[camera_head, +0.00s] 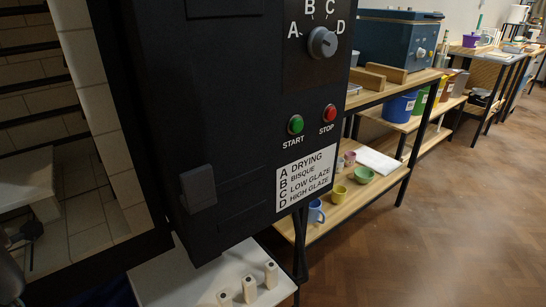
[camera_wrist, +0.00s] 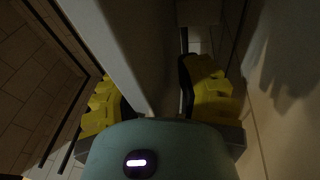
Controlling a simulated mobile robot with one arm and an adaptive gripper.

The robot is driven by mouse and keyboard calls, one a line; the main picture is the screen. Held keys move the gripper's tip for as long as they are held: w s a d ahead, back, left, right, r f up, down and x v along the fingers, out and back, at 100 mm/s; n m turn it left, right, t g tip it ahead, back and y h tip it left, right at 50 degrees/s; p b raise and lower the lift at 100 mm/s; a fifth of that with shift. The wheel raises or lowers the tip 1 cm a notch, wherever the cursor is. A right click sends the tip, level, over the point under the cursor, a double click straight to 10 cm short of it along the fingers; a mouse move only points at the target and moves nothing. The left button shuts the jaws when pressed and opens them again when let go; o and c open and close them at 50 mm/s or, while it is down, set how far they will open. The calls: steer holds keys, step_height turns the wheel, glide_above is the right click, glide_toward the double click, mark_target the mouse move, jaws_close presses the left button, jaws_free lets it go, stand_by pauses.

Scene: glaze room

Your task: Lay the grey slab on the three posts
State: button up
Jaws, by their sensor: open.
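In the wrist view my gripper (camera_wrist: 158,95) is open, with a yellow-padded finger on each side. A long grey flat piece (camera_wrist: 105,50), which looks like the grey slab, runs between the fingers; I cannot tell whether either finger touches it. In the head view a pale slab-like surface (camera_head: 26,190) shows inside the open kiln at the far left, above a dark part that may be my gripper. Three short pale posts with dark holes in their tops (camera_head: 249,288) stand upright on a white surface at the bottom. I see no posts inside the kiln.
The dark kiln control panel (camera_head: 240,120) fills the middle, with a dial, green START and red STOP buttons. The brick-lined kiln opening (camera_head: 90,110) is at left. Wooden shelves (camera_head: 345,205) with cups and bowls stand at right. The wood floor (camera_head: 460,220) is clear.

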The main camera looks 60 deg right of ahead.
steer(key=b+v, duration=0.1)
steer(key=v, duration=0.5)
steer(key=shift+a+f, duration=0.1)
steer(key=shift+f, duration=0.1)
steer(key=shift+s, duration=0.7)
